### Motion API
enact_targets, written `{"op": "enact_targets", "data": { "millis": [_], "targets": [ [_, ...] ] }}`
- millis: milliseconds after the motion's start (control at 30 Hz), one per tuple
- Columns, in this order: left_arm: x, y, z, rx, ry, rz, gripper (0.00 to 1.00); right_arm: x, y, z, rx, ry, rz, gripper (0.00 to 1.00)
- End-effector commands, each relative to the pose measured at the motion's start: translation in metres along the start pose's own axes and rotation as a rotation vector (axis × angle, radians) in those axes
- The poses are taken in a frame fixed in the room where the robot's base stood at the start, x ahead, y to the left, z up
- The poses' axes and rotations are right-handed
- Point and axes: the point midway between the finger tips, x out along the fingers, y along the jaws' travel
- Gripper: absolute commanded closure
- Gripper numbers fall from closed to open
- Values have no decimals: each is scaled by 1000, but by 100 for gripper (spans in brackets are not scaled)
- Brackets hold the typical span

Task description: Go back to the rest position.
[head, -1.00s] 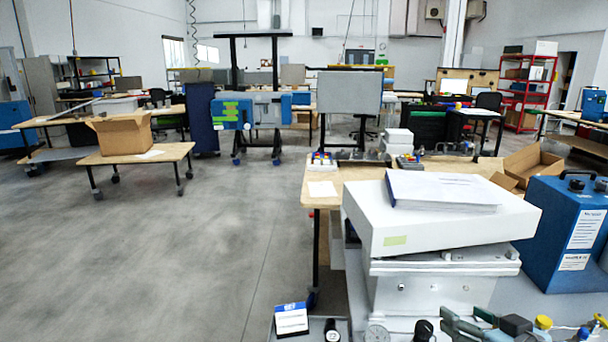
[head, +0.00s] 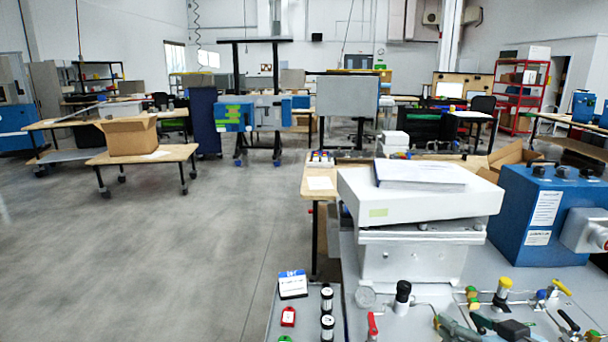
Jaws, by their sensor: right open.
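My right gripper (head: 462,323) is low in the head view, right of centre, at the bottom edge. Its grey-green fingers are apart and a black block shows beside them. I see nothing held between them. It is among the small fittings at the front of the grey bench (head: 388,328), and I cannot tell whether it touches any of them. My left gripper is not in the view.
A white analyser (head: 415,207) with papers on top stands behind the fittings. A blue box (head: 560,205) stands to its right. Yellow-capped and black-capped fittings (head: 403,297) and a red-handled part (head: 373,325) lie nearby. The floor (head: 140,260) at left is clear.

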Motion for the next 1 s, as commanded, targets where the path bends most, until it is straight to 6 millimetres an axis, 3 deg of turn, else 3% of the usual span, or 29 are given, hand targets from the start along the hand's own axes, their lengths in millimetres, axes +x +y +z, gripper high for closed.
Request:
{"op": "enact_targets", "data": {
  "millis": [367,567,767,1000],
  "targets": [
    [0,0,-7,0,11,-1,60,-2,-21,72,-14,-142,23,46],
    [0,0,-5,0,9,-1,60,-18,-42,139,-20,-287,49,46],
    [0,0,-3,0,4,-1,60,-53,-67,215,-18,-483,83,46],
    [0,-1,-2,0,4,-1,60,-125,-99,299,9,-764,132,46]
  ]
}}
